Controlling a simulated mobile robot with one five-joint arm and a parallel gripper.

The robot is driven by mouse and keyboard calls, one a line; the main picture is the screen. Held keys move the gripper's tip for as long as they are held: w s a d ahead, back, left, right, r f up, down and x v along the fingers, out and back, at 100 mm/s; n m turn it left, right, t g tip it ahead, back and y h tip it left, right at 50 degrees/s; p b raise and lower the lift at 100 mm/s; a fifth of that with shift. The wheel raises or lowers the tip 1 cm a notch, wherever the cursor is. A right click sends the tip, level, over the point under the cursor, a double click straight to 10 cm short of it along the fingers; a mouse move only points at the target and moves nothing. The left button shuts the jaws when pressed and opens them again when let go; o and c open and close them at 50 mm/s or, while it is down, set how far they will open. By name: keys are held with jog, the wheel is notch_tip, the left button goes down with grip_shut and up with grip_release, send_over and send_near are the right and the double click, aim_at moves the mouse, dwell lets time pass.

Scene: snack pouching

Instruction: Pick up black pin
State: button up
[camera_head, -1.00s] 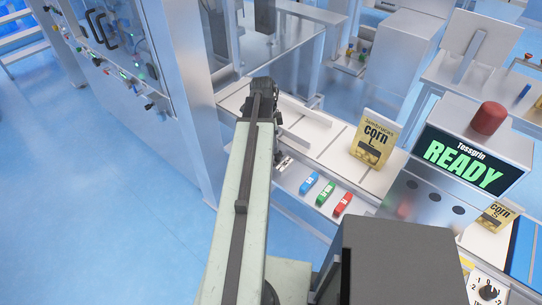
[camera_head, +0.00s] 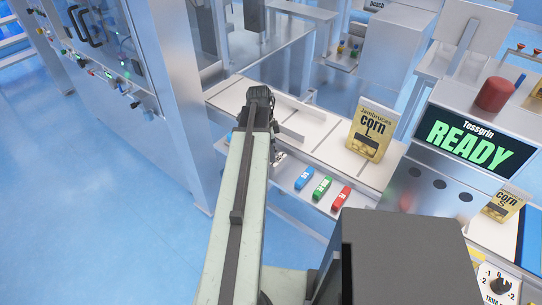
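My arm (camera_head: 242,200) reaches forward over the front edge of the pale counter (camera_head: 232,97). My gripper (camera_head: 279,157) is small and mostly hidden at the arm's far end, so its fingers cannot be made out clearly. No black pin can be made out; the arm covers part of the ledge.
A yellow corn pouch (camera_head: 370,135) stands on the counter. To the right is a machine with a READY screen (camera_head: 468,145) and a red button (camera_head: 495,95). Another corn pouch (camera_head: 503,204) is below it. A metal cabinet (camera_head: 110,60) stands at the left, above open blue floor.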

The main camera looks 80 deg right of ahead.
jog(key=shift+r, duration=0.1)
grip_shut()
notch_tip(320, 180, up, 10)
jog(key=p, duration=1)
